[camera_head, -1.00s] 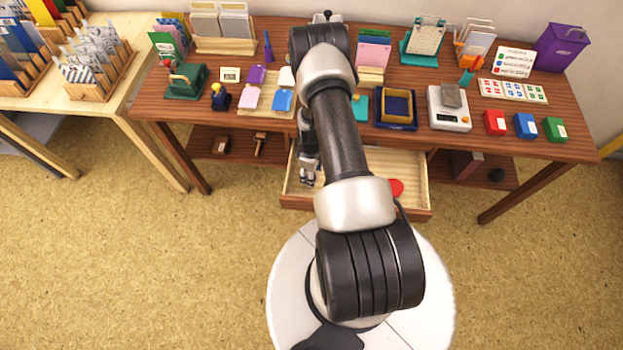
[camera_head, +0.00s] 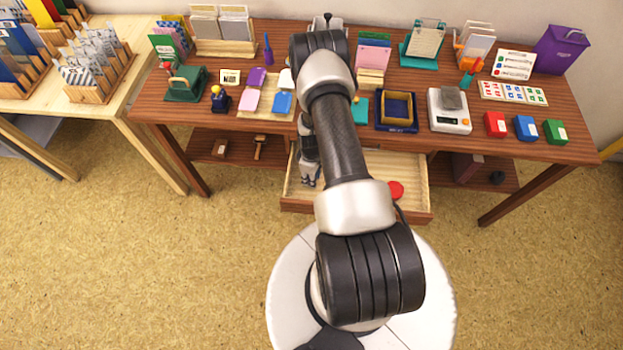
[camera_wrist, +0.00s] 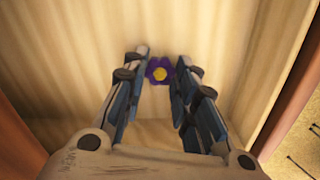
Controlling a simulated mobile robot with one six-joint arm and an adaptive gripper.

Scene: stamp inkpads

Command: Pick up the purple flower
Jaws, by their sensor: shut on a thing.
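The purple flower (camera_wrist: 160,71), with a yellow centre, shows in the wrist view over the pale wooden floor of the open drawer (camera_wrist: 75,50). It sits between the tips of my gripper (camera_wrist: 160,62), which is shut on it. In the head view my gripper (camera_head: 310,181) is low inside the left part of the drawer, and the flower cannot be made out there. Whether the flower still touches the drawer floor cannot be told.
The drawer's walls stand close around my gripper. A red round thing (camera_head: 396,190) lies in the drawer's right part. The table (camera_head: 400,148) above holds inkpads, a scale (camera_head: 449,118) and card stands. My arm crosses over its front edge.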

